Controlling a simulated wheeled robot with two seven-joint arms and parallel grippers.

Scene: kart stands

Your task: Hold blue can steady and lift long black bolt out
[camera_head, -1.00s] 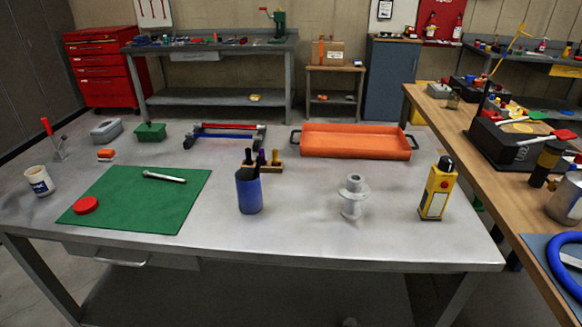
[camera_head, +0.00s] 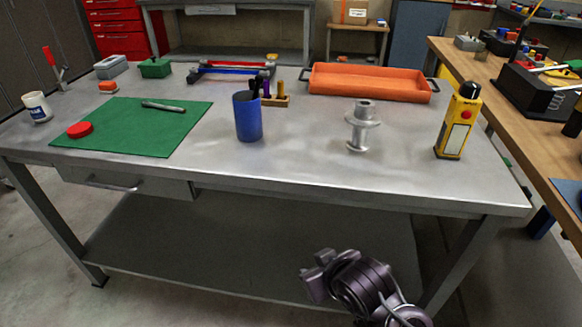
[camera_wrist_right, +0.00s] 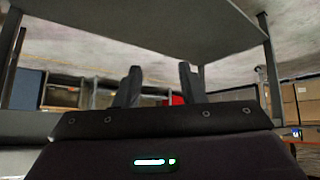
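The blue can (camera_head: 247,120) stands upright on the grey metal table, left of the picture's middle. The black bolt (camera_head: 255,87) shows as a dark upright end at the can's right rim; its lower part is hidden, and I cannot tell how deep it sits. My right gripper (camera_wrist_right: 160,70) shows in the right wrist view with its two dark fingers apart and nothing between them. In the head view, dark links of my arm show low in front of the table, well away from the can. My left gripper is in neither view.
A small wooden holder (camera_head: 278,100) with upright pieces stands just behind the can. A grey flanged part (camera_head: 361,135) and a yellow control box (camera_head: 459,125) stand to the right. A green mat (camera_head: 140,135) lies left. An orange tray (camera_head: 368,84) is behind. The table's front is clear.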

